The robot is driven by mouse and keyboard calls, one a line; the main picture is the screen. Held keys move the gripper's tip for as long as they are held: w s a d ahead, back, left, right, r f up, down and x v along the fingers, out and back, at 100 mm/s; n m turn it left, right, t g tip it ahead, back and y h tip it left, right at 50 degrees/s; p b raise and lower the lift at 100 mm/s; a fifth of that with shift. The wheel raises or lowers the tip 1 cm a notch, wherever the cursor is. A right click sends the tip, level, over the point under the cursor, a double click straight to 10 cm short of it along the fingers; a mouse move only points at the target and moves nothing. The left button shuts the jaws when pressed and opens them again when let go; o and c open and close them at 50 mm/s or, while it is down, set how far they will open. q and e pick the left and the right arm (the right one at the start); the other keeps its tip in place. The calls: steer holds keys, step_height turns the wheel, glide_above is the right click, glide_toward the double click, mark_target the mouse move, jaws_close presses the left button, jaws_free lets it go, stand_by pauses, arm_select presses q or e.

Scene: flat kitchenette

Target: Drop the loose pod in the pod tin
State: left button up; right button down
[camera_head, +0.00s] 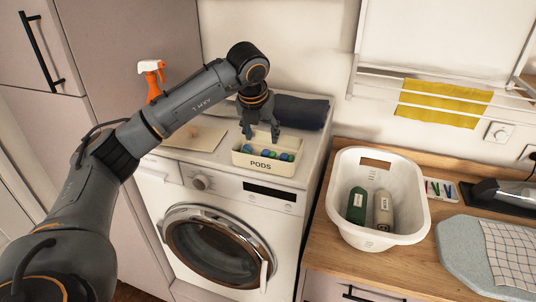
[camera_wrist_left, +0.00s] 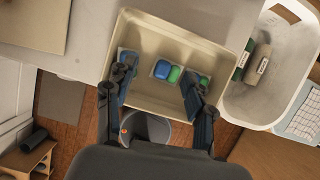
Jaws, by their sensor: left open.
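The pod tin (camera_head: 264,165) is a cream open box marked PODS on top of the washing machine. In the left wrist view the fingers partly hide the tin's inside. I see no pod outside the tin and cannot tell which one was loose. My right gripper is not in view.
The washing machine (camera_head: 228,196) has a folded dark cloth (camera_head: 300,110) behind the tin and a flat beige board (camera_head: 197,136) to its left. An orange-white spray bottle (camera_head: 152,80) stands at the back left. A white basket (camera_head: 345,222) with two bottles stands on the wooden counter at right.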

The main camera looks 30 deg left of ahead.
arm_select(q)
steer(key=v, duration=1.1)
steer(key=shift+r, duration=0.2)
steer(key=shift+s+d, duration=0.1)
